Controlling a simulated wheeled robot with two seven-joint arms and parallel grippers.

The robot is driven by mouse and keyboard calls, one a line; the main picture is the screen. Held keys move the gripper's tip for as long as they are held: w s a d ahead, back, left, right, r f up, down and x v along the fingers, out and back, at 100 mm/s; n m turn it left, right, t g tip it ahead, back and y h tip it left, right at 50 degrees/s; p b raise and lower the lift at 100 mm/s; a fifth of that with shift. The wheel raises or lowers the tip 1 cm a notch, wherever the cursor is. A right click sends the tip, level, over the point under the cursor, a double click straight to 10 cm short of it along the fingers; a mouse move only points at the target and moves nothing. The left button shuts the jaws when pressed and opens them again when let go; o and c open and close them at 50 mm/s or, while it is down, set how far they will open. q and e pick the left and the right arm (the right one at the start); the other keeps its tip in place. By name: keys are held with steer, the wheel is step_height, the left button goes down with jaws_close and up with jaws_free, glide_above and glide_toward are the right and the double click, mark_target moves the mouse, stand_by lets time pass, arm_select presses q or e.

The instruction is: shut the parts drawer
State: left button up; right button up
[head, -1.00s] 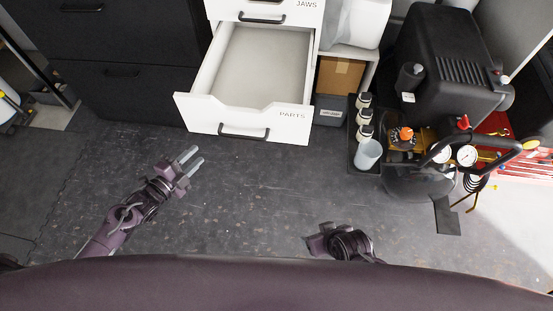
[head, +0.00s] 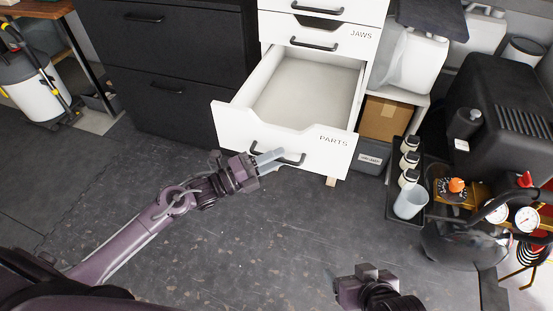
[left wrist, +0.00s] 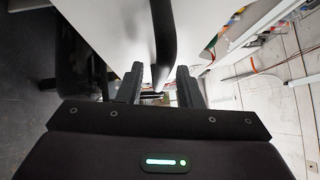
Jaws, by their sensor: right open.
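The parts drawer (head: 318,158) is white, marked PARTS, and stands pulled well out of the white cabinet. Its inside looks empty. Its dark bar handle (head: 293,158) is on the front and is partly covered by my left gripper (head: 276,157), which reaches it from the front left. In the left wrist view the handle (left wrist: 163,40) runs between the two parted fingers of my left gripper (left wrist: 160,78), which is open; whether they touch it I cannot tell. My right gripper (head: 350,284) is open and empty, low over the floor, away from the drawer.
Black cabinet drawers (head: 170,60) stand to the left. Right of the parts drawer are a cardboard box (head: 381,118), a tray with bottles and a cup (head: 409,201), and a black compressor (head: 500,115). The floor in front is clear.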

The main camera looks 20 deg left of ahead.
arm_select(q)
steer(key=shift+w+d, duration=0.2)
steer(key=shift+d, duration=0.05)
arm_select(e)
steer(key=shift+w+a+r, duration=0.1)
steer(key=shift+w+r, duration=0.1)
steer(key=shift+w, duration=0.1)
arm_select(q)
jaws_close()
